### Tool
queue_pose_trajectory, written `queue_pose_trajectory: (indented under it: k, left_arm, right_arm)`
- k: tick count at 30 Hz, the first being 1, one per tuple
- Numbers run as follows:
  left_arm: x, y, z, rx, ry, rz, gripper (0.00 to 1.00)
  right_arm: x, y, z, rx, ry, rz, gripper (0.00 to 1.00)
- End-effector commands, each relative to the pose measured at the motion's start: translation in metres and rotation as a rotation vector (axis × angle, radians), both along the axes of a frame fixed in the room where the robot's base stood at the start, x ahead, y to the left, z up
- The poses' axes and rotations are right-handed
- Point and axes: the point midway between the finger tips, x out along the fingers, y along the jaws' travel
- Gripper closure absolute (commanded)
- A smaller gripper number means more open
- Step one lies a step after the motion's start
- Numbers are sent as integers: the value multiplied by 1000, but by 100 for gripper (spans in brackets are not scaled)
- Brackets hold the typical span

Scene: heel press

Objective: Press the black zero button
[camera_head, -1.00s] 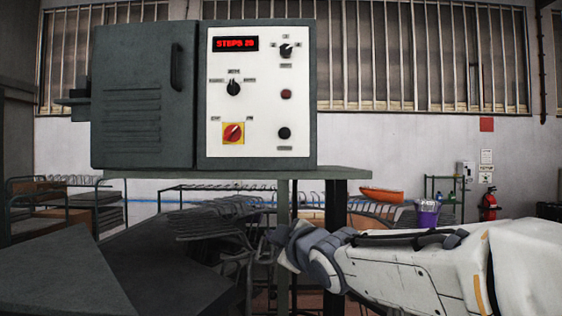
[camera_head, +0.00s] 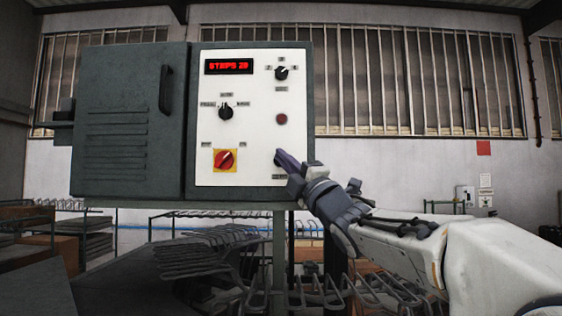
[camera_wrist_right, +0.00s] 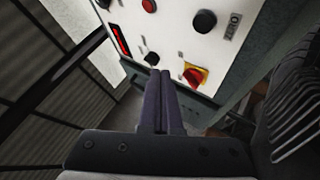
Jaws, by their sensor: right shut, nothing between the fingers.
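The black zero button (camera_wrist_right: 205,22) shows whole in the wrist view, low on the white control panel (camera_head: 250,110), with a small label beside it. In the head view my right gripper (camera_head: 281,155) covers most of it. The right gripper's dark fingers are closed together, with nothing between them. In the wrist view the fingertips (camera_wrist_right: 159,73) lie below and left of the button, apart from it in the picture. I cannot tell how far they are from the panel. My left gripper is not in view.
Above the button is a red button or lamp (camera_head: 281,118). To its left are a red-and-yellow switch (camera_head: 225,160) and a black selector knob (camera_head: 226,111). Another knob (camera_head: 281,73) and a red display (camera_head: 229,66) sit higher. Wire racks (camera_head: 205,250) stand below the cabinet.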

Motion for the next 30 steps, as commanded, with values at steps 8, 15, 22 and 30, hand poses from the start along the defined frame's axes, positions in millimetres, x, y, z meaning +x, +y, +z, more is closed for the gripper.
queue_pose_trajectory:
  k: [8, 15, 22, 30]
  left_arm:
    - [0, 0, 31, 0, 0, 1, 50]
    - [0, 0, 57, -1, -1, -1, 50]
    - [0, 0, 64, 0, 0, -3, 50]
    - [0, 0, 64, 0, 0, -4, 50]
  right_arm:
    - [32, -2, 5, 1, 6, -4, 100]
    - [65, -4, 3, 1, 3, -6, 100]
    - [83, -4, 1, 1, 1, -5, 100]
    - [87, -4, 0, 2, 3, -4, 100]
